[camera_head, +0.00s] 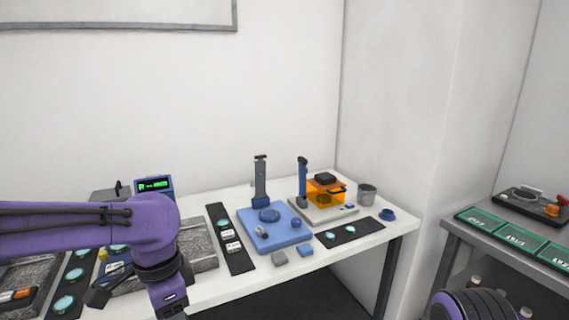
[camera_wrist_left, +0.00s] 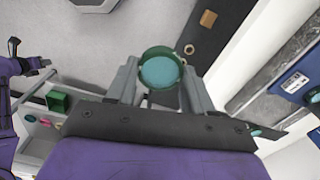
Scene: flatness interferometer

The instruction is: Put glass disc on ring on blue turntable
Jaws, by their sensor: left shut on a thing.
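My left gripper (camera_wrist_left: 160,85) is shut on a round teal glass disc (camera_wrist_left: 160,72) with a green rim, held between its fingertips in the left wrist view. In the head view my left arm comes in from the left over the table and its fingertips are out of the frame. The blue turntable (camera_head: 269,215) sits on a blue base (camera_head: 283,238) with an upright column behind it, to the right of my left arm. A ring on top of it is too small to make out. My right gripper does not show clearly.
Right of the blue base stands a grey instrument (camera_head: 323,214) with an orange cover (camera_head: 324,193). A dark strip with discs (camera_head: 348,234) lies before it; another dark strip (camera_head: 229,240) lies left of the base. A grey cup (camera_head: 367,194) stands near the right end.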

